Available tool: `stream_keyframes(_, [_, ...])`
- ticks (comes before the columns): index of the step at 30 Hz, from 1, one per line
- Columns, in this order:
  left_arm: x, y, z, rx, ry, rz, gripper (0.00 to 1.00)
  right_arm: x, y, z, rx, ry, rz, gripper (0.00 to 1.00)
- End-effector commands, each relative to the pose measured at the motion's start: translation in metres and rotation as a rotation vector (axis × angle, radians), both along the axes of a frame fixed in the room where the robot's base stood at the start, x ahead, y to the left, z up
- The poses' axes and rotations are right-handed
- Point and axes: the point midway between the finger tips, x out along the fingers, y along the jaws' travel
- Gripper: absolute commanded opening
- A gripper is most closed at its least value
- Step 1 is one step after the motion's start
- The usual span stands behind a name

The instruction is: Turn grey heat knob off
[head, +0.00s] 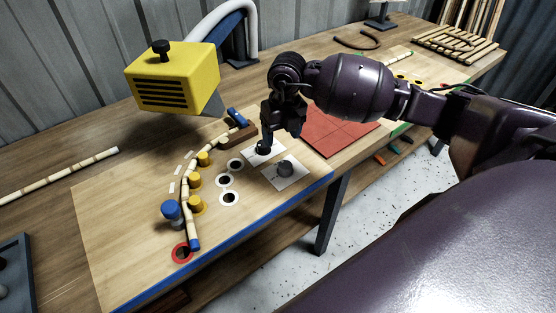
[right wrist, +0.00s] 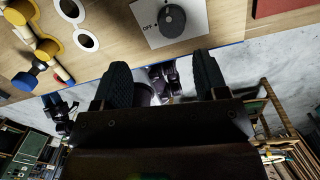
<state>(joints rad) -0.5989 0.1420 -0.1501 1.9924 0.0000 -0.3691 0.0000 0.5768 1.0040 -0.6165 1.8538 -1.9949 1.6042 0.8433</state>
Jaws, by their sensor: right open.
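The grey heat knob (head: 286,168) sits on a white plate (head: 298,180) near the blue front edge of the worktable. In the right wrist view the grey knob (right wrist: 172,20) sits beside the word OFF on its plate (right wrist: 195,28). A darker knob (head: 263,149) is on a second white plate just behind it. My right gripper (head: 269,136) points down over the darker knob in the head view; whether it touches is unclear. In the right wrist view its fingers (right wrist: 160,72) are wide apart and empty, with the grey knob beyond them. My left gripper is out of view.
Left of the plates are ringed holes (head: 224,180), yellow pegs (head: 195,180) and a rattan pole (head: 184,200) along them. A yellow heater box (head: 172,78) stands behind. A red mat (head: 340,130) lies to the right. Floor shows beyond the blue edge (head: 240,235).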

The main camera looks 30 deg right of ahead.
Motion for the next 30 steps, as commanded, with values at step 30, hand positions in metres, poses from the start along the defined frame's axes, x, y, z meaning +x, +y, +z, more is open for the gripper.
stream_keyframes(30, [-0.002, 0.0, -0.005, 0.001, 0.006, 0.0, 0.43, -0.008, -0.008, -0.105, -0.047, 0.047, -0.075, 0.67])
